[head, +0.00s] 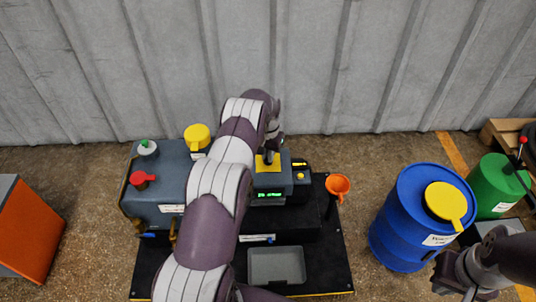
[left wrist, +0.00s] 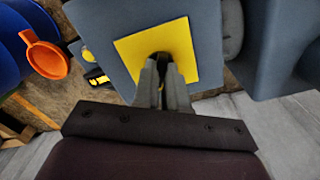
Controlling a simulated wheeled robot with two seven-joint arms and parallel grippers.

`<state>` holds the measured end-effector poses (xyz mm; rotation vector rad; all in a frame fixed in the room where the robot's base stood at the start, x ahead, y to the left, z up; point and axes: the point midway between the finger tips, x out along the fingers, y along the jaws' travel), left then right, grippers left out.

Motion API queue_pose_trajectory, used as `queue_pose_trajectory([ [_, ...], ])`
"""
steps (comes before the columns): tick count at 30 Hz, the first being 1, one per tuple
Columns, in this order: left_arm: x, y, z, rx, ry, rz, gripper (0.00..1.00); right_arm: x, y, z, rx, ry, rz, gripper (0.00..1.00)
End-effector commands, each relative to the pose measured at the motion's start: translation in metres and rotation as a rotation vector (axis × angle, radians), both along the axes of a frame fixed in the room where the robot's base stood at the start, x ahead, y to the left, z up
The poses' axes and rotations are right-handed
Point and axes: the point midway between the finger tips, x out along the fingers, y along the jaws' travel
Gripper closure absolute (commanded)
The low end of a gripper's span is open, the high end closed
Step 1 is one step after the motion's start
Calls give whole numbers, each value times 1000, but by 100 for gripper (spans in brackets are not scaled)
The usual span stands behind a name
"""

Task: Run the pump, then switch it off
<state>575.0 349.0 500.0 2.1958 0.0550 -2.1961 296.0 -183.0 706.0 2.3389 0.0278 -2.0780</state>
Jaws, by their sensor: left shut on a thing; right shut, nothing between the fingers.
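The pump unit (head: 170,195) is a grey-blue machine on a black base tray. Its front box has a lit green display (head: 269,195) and a yellow plate (head: 262,166). The yellow plate also shows in the left wrist view (left wrist: 185,45). My left gripper (left wrist: 162,65) points at this plate and is shut on a small dark switch (left wrist: 162,57), which the fingers mostly hide. In the head view my left arm crosses the pump and covers its middle. My right gripper (head: 446,284) is shut and empty at the lower right, in front of the blue drum.
A blue drum (head: 400,235) with a yellow lid and a green drum (head: 492,180) stand at right. An orange funnel (head: 338,185) is right of the pump. A grey tray (head: 277,265) lies in front. Red (head: 141,179) and green (head: 147,147) caps top the pump. An orange box (head: 30,230) stands left.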

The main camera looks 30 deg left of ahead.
Motion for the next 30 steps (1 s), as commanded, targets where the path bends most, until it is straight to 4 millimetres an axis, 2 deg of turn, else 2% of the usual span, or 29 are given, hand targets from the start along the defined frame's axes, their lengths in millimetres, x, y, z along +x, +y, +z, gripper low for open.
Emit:
queue_pose_trajectory([
  [18, 0, 0, 0, 0, 0, -41, 100, 0, 0, 0, 0, 0, 0, 100],
  [19, 0, 0, 0, 0, 0, -41, 82, 0, 0, 0, 0, 0, 0, 100],
  [21, 0, 0, 0, 0, 0, -41, 63, 0, 0, 0, 0, 0, 0, 100],
  [30, 0, 0, 3, 0, -1, -40, 63, 0, 0, 1, 0, 0, 0, 100],
])
